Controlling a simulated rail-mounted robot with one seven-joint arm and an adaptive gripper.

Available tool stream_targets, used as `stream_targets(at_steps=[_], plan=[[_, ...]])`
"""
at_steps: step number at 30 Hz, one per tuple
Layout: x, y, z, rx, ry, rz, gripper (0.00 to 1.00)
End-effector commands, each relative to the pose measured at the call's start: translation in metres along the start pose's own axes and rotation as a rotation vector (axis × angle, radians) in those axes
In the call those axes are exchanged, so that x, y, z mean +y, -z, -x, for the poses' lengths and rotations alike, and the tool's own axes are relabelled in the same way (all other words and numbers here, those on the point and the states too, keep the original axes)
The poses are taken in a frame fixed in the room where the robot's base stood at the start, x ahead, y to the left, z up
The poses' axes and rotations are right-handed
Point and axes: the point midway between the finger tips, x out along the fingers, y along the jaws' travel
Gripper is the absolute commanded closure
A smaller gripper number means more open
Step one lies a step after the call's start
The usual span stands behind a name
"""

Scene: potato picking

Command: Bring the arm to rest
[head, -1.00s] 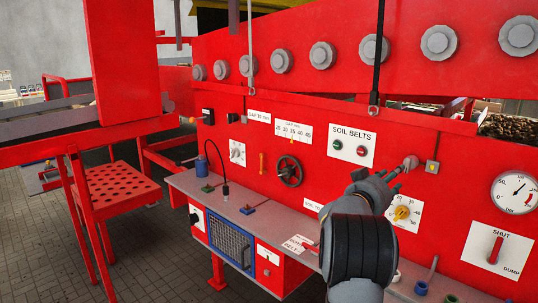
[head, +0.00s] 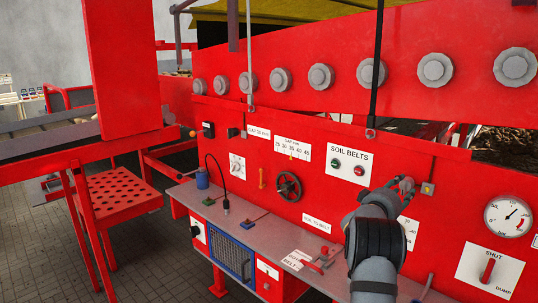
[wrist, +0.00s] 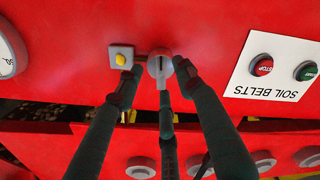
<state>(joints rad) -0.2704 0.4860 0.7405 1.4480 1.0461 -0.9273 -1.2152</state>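My gripper (head: 398,190) is at the red control panel (head: 330,215), on the right side of the head view. In the wrist view my gripper (wrist: 155,85) has its dark fingers spread apart. A round grey knob with a dark slot (wrist: 159,67) lies between and just beyond the fingertips. The right fingertip appears very near the knob's edge; I cannot tell whether it touches. The knob also shows at the fingertips in the head view (head: 406,184). My arm and hand hide part of the panel below it.
A yellow button on a grey plate (wrist: 120,58) is beside the knob. The SOIL BELTS plate (head: 349,163) has green and red buttons. A gauge (head: 508,216) and a red SHUT/DUMP lever (head: 488,268) are at right. A grey ledge (head: 240,225) juts out below.

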Motion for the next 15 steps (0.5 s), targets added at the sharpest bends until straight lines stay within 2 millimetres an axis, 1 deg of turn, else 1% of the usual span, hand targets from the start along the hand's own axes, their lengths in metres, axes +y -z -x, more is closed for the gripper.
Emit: stream_targets(at_steps=[1,5,6,7,12,15], plan=[[0.005,0.005,0.000,-0.002,0.003,0.060,0.62],[0.005,0.006,0.000,-0.001,0.004,0.205,0.62],[-0.003,0.002,0.007,0.004,0.003,0.223,0.62],[-0.006,-0.001,0.015,0.005,0.002,0.218,0.62],[-0.005,-0.002,0.052,0.004,0.000,0.213,0.62],[-0.005,-0.002,0.070,0.003,0.000,0.212,0.62]])
